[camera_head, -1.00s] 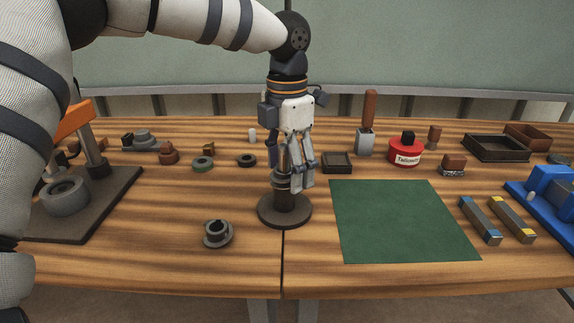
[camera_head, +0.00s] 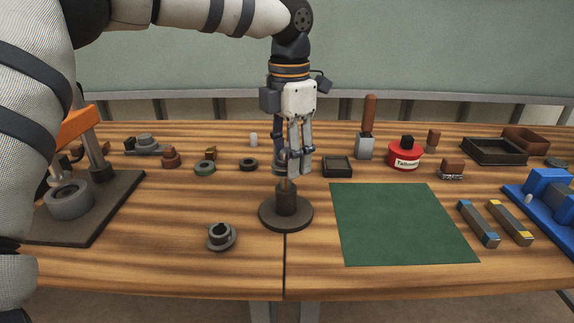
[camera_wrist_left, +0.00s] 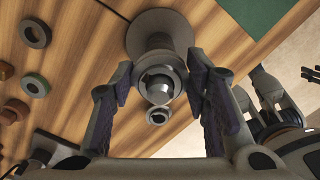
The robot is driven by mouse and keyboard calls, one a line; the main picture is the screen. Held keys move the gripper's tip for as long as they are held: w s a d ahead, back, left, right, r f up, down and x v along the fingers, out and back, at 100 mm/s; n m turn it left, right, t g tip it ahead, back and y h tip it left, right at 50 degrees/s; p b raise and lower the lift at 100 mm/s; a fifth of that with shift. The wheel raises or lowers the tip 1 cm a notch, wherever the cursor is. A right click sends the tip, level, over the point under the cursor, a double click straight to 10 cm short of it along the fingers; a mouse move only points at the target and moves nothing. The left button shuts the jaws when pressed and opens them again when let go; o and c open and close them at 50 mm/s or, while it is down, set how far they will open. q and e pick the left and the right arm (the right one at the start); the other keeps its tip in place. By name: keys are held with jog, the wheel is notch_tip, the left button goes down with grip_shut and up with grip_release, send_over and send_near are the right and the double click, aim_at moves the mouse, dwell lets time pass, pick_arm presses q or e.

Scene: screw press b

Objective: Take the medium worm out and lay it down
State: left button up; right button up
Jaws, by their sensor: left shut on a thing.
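My left gripper (camera_head: 293,168) points down above the dark round stand (camera_head: 286,214) at the table's middle. Its fingers are shut on a dark grey part, which I take as the medium worm (camera_head: 281,160), mostly hidden behind them. A thin brownish shaft shows between the worm and the stand's thick lower part. In the left wrist view the worm (camera_wrist_left: 158,84) shows as a metal cylinder between the purple finger pads, in line with the stand's round base (camera_wrist_left: 152,35).
A grey flanged ring (camera_head: 221,236) lies in front of the stand, to its left. A green mat (camera_head: 402,224) lies clear to the right. A press (camera_head: 75,200) stands at left. Several small parts, a red tin (camera_head: 406,156) and trays (camera_head: 493,150) line the back.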

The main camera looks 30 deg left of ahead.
pick_arm(q)
notch_tip(320, 180, up, 5)
jog(key=shift+r, duration=0.2)
jog(key=shift+r+p, duration=0.3)
jog(key=shift+r, duration=1.05)
pick_arm(e)
jog(key=shift+w+r, duration=0.45)
jog(key=shift+w, duration=0.05)
